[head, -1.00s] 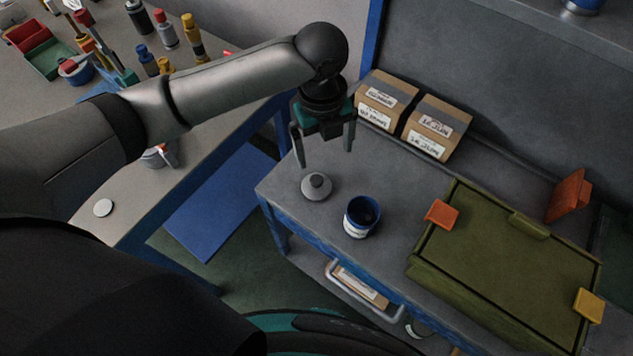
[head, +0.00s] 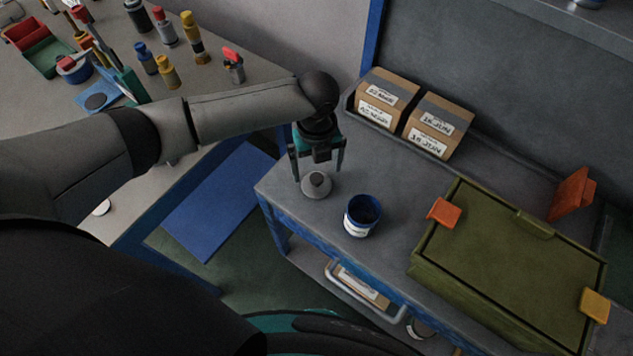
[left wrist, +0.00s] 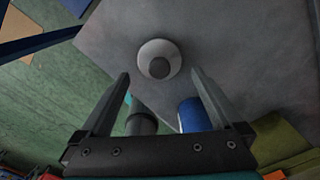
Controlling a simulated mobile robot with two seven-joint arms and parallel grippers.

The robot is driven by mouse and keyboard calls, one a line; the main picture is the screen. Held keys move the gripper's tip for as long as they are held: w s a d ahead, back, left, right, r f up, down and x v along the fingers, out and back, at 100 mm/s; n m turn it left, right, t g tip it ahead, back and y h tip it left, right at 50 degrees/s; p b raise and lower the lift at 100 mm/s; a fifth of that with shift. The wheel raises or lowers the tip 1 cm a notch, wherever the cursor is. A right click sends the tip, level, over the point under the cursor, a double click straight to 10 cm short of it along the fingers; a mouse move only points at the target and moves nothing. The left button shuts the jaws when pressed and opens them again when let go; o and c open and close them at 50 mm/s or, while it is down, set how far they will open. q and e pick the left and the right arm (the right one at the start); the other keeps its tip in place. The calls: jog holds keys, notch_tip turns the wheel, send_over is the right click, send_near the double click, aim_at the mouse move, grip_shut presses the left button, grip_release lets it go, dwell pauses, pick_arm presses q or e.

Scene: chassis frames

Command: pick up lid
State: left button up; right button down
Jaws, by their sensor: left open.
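The lid (head: 316,185) is a small grey disc with a raised round knob, lying on the grey bench top near its left corner. It also shows in the left wrist view (left wrist: 159,59), ahead of the fingertips. My left gripper (head: 318,173) is open and empty, pointing down just above the lid. In the left wrist view its two fingers (left wrist: 161,76) are spread wide, with the lid between and beyond their tips. A blue open can (head: 361,216) with a white label stands to the right of the lid, apart from it. My right gripper is not in view.
An olive green case (head: 510,262) with orange and yellow latches lies on the right of the bench. Two cardboard boxes (head: 439,125) stand at the back. Another table (head: 262,69) with bottles and tools is at the upper left. Bench space around the lid is clear.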

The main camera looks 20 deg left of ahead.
aim_at(316, 178)
pick_arm(q)
notch_tip(316, 178, down, 4)
jog(key=shift+f, duration=0.2)
jog(key=c, duration=1.1)
